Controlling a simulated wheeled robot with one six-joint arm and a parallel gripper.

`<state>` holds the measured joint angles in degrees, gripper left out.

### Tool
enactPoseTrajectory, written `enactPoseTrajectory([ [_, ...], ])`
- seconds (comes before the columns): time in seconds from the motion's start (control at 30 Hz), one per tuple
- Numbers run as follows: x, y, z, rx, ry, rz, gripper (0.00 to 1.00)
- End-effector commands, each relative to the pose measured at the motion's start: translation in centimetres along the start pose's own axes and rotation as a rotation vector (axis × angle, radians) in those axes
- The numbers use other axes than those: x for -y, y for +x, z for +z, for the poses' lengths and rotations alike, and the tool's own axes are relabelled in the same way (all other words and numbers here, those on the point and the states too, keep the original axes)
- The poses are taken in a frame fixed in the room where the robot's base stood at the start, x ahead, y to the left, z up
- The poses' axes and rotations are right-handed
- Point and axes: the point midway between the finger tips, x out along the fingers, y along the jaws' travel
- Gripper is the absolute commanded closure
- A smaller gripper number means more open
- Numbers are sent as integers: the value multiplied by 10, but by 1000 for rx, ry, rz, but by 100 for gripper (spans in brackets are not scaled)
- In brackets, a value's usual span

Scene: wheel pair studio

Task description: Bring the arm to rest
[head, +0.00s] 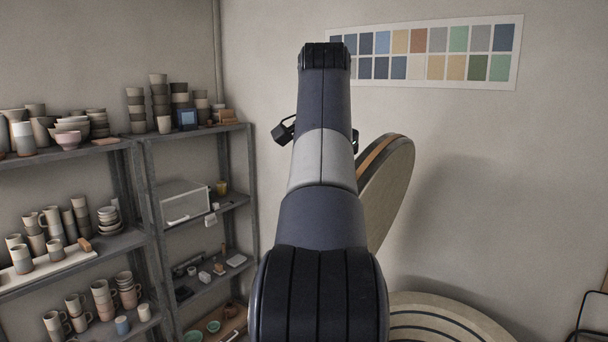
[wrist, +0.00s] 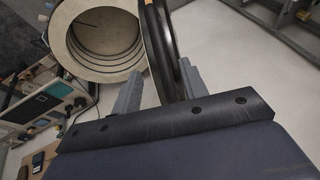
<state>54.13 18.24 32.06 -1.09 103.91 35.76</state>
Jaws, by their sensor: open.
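My arm rises up the middle of the head view, its upper links pointing away toward the back wall. The links hide most of my gripper there; only small dark parts show on either side of the arm. In the wrist view my gripper (wrist: 160,70) has its two grey fingers spread apart, with nothing clearly held between them. A dark round disc (wrist: 162,40), seen nearly edge-on, shows beyond and between the fingers. Whether a finger touches it cannot be told.
A tilted disc (head: 388,190) stands right of my arm, above a round pale basin (head: 450,312); the basin also shows in the wrist view (wrist: 72,50). Shelves (head: 140,137) with cups and bowls stand at left. A colour chart (head: 425,52) hangs on the wall.

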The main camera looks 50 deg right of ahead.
Motion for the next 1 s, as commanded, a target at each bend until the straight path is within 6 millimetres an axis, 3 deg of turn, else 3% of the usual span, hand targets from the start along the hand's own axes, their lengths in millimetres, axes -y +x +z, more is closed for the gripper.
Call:
enactPoseTrajectory([
  [0.27,0,22,0,2,0,2,59],
  [0.7,0,98,0,1,1,2,59],
  [0.8,0,108,0,0,1,1,59],
  [1.0,-7,108,-1,-2,5,-10,59],
])
